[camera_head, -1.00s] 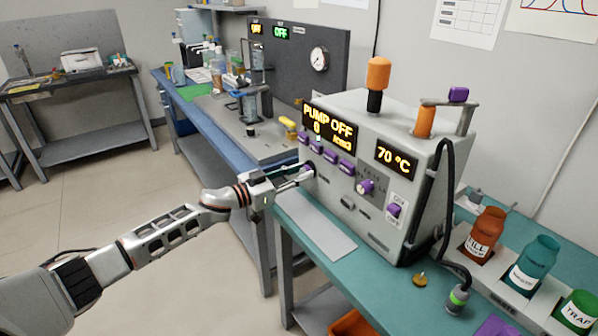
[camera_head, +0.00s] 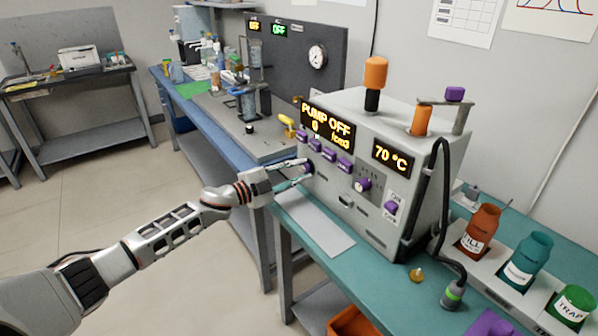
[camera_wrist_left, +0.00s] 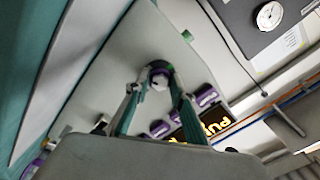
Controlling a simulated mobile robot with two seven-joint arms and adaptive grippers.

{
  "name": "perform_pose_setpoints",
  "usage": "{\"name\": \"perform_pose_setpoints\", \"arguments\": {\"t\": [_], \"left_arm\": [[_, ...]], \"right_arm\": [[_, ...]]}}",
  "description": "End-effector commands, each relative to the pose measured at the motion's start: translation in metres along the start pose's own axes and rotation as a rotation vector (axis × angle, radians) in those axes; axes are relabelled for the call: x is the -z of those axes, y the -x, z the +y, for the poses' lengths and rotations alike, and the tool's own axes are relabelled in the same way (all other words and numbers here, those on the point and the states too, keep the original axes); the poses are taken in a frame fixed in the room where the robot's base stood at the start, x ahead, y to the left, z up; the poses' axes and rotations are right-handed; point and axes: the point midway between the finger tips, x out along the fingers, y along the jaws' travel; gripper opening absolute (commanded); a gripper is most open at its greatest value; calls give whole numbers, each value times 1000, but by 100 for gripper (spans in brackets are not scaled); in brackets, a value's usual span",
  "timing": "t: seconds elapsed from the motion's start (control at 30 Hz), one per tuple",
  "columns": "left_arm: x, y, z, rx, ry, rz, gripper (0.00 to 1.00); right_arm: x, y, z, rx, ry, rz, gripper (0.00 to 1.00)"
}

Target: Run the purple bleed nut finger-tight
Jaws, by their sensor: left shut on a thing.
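The purple bleed nut (camera_head: 308,168) sits low on the left front of the grey particle classifier (camera_head: 345,202), below the pump display. It also shows in the left wrist view (camera_wrist_left: 160,80), with a pale centre and a dark ring around it. My left gripper (camera_head: 303,172) reaches in from the left, with its fingertips at the front panel. Its two fingers are shut on the nut, one on each side of it. The fingers partly cover the nut in the head view. My right gripper is not in view.
Several purple buttons (camera_head: 329,154) sit just above, under the PUMP OFF display (camera_head: 328,123). A purple knob (camera_head: 362,184) and a purple switch (camera_head: 390,208) are to the right. Labelled bottles (camera_head: 480,230) stand at the right. A pale mat (camera_head: 318,225) lies on the teal bench before the machine.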

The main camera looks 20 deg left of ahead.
Motion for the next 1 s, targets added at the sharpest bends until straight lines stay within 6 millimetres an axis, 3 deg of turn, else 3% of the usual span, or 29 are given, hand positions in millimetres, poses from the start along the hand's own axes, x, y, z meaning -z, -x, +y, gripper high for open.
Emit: {"name": "perform_pose_setpoints", "arguments": {"t": [0.5,1.0], "left_arm": [[-3,2,5,-6,-416,-2,2],[-3,2,4,-7,-558,-1,2]], "right_arm": [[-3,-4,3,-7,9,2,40],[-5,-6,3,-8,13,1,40]]}}
